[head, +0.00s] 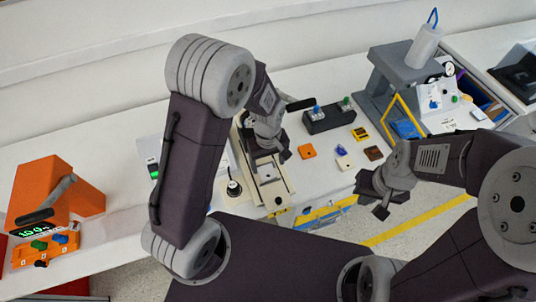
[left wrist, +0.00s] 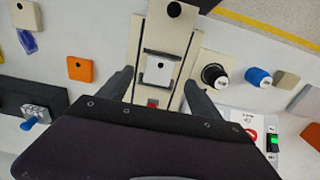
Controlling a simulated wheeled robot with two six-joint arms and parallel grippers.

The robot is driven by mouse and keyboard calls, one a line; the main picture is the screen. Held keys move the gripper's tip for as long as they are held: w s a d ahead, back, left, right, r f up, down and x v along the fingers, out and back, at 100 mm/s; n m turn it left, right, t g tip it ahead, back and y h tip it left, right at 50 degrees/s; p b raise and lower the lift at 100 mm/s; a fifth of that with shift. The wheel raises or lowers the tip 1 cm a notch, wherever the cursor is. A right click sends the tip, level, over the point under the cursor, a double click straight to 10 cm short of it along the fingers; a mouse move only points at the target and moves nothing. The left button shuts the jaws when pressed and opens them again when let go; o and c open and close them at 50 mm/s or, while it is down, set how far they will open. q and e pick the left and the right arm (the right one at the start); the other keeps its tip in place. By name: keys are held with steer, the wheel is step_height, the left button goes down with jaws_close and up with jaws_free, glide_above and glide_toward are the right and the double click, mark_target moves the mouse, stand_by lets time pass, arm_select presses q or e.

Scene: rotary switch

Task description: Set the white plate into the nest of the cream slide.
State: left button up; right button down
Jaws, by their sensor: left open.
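The cream slide (left wrist: 168,22) runs up the middle of the left wrist view and shows partly under my left arm in the head view (head: 271,187). The white plate (left wrist: 158,72), a small square with a dark hole, lies within the dark square outline of the slide; I cannot tell if it is fully seated. My left gripper (left wrist: 160,88) is open, one finger on each side of the slide and plate, with no contact visible. In the head view my left gripper (head: 266,152) hides the plate. My right gripper (head: 375,196) hangs off the table's front edge, apart from the slide.
A black-and-white knob (left wrist: 214,76) and a blue knob (left wrist: 258,76) stand right of the slide in the left wrist view. An orange tile (left wrist: 80,69) lies left of it. A dark switch box (head: 329,116) stands behind. An orange machine (head: 50,187) is at far left.

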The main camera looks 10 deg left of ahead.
arm_select(q)
step_height(320, 180, up, 5)
steer(key=shift+r, duration=0.15)
steer(key=s+a+r+m+t, duration=0.1)
steer(key=s+a+m, duration=0.5)
steer(key=s+a, duration=0.1)
steer(key=shift+s+r+m, duration=0.25)
steer(key=shift+s+m, duration=0.05)
steer(key=shift+s, duration=0.3)
steer(key=shift+s+a, duration=0.1)
steer(key=shift+a, duration=0.05)
